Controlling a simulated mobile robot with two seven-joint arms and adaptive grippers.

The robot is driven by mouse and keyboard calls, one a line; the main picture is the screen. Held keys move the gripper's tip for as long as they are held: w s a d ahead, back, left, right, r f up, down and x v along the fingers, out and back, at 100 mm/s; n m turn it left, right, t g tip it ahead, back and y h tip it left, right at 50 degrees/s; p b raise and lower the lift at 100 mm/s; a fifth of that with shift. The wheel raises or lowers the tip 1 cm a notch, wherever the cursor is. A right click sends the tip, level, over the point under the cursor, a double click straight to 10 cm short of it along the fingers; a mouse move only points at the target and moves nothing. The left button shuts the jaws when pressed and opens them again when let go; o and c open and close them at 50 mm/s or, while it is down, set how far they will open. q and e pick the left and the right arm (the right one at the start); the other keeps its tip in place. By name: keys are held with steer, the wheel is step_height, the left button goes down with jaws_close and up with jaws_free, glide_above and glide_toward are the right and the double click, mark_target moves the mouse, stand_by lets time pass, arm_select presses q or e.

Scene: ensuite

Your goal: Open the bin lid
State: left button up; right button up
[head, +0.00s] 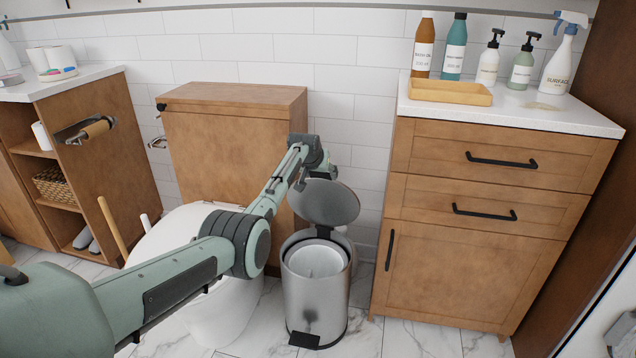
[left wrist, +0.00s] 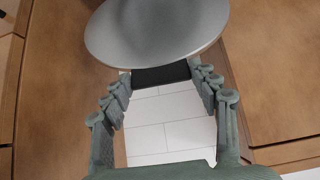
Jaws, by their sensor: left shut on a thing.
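The metal bin (head: 335,300) stands on the floor between the toilet and the right cabinet. Its round grey lid (head: 325,204) is raised and tilted up at the back, and the white inner bucket (head: 318,260) shows. My left gripper (head: 327,170) is at the lid's upper edge, partly hidden by its own wrist. The exact contact is hard to see. My right gripper is not in view.
The toilet (head: 225,310) is close on the bin's left, with a wooden cistern box (head: 215,140) behind. A wooden cabinet (head: 470,240) with black handles stands close on the right. Bottles and a tray (head: 450,92) are on its top. Marble floor is free in front.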

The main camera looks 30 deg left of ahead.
arm_select(q)
steer(key=shift+w+a+r, duration=0.15)
steer(key=shift+w+r, duration=0.05)
steer(key=shift+w, duration=0.2)
steer(key=shift+w+a+r, duration=0.1)
steer(key=shift+w+r, duration=0.1)
steer(key=shift+w, duration=0.2)
steer(key=o, duration=1.7)
steer(key=shift+c, duration=0.2)
steer(key=shift+o, duration=0.2)
steer(key=shift+s+f, duration=0.1)
steer(key=shift+d, duration=0.1)
steer(key=v, duration=1.2)
